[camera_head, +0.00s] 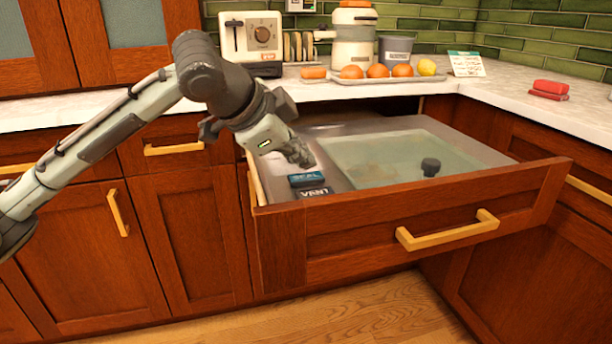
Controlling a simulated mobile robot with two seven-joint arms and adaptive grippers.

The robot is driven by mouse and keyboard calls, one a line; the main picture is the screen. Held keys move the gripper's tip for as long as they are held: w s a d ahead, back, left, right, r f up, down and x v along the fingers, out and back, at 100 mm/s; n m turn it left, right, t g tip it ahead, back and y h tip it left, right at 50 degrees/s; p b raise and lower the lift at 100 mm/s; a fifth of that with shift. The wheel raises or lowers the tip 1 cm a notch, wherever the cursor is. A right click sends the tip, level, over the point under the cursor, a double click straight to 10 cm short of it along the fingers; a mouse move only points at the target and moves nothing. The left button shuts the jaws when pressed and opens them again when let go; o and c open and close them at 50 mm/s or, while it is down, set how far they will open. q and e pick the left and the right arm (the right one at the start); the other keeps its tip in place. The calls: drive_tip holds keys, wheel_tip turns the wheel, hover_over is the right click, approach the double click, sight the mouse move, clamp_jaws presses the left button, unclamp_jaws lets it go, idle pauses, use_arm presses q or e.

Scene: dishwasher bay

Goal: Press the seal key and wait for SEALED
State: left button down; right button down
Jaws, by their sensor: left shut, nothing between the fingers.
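An open drawer (410,228) holds a grey unit with a pale greenish glass lid (390,158) and a dark knob (430,167). At its front left corner are two labelled keys: the blue seal key (307,179) and, in front of it, the dark vent key (315,192). My left gripper (304,161) is shut and empty, its fingertips close behind and above the seal key. I cannot tell whether they touch it. No SEALED reading is visible. My right gripper is not in view.
The floor in front is clear.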

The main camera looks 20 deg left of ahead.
use_arm(q)
drive_tip(key=shift+f, duration=0.1)
idle(0.3)
drive_tip(key=shift+f, duration=0.35)
drive_tip(key=shift+f, duration=0.45)
idle(0.6)
drive_tip(key=shift+r+p, duration=0.1)
drive_tip(key=shift+p, duration=0.25)
drive_tip(key=shift+r+p, duration=0.85)
drive_tip(key=shift+p, duration=0.35)
